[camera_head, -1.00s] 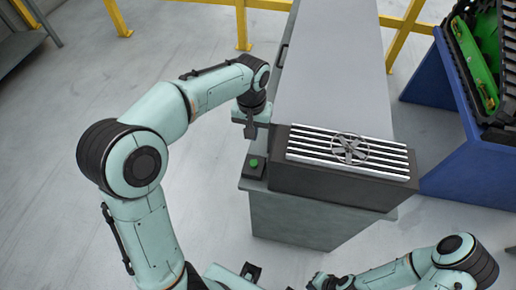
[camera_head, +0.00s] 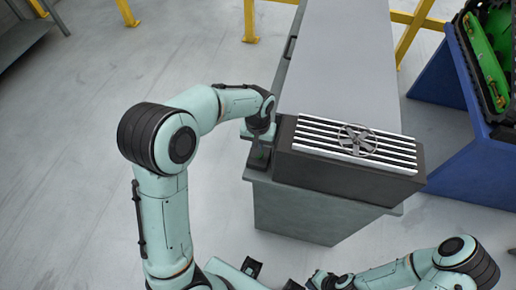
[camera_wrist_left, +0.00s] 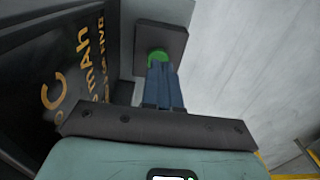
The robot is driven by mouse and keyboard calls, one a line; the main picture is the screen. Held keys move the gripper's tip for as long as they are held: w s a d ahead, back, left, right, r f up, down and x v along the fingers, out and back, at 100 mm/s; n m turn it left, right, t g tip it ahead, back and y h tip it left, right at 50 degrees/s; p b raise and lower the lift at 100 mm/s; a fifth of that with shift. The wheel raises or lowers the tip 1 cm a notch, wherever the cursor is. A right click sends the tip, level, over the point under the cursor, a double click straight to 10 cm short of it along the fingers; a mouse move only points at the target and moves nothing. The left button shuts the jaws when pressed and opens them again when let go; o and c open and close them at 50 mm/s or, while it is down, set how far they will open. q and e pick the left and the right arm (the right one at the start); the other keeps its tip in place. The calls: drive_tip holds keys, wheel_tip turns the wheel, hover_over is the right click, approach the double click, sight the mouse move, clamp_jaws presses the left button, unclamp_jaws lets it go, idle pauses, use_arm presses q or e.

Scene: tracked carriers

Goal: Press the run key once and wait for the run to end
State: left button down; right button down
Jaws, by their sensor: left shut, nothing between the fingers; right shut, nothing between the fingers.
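The run key is a green button (camera_wrist_left: 156,56) on a small dark box (camera_wrist_left: 175,38); the box also shows in the head view (camera_head: 256,163) at the bench's near left corner, with the key mostly hidden by my gripper. My left gripper (camera_wrist_left: 163,72) is shut and empty, pointing down with its fingertips at the green button. I cannot tell whether they touch it or press it. My right gripper (camera_head: 318,281) is shut and empty at the bottom of the head view, away from the bench.
A black unit (camera_head: 335,178) with white slats and a fan (camera_head: 357,140) stands beside the key on the grey bench (camera_head: 335,60). A blue stand (camera_head: 450,95) holds a green tracked carrier (camera_head: 484,55) at the right. Yellow rails (camera_head: 250,20) stand behind. Floor at the left is clear.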

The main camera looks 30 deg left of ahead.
use_arm(q)
drive_tip(key=shift+f, duration=0.95)
use_arm(e)
drive_tip(key=shift+f, duration=0.1)
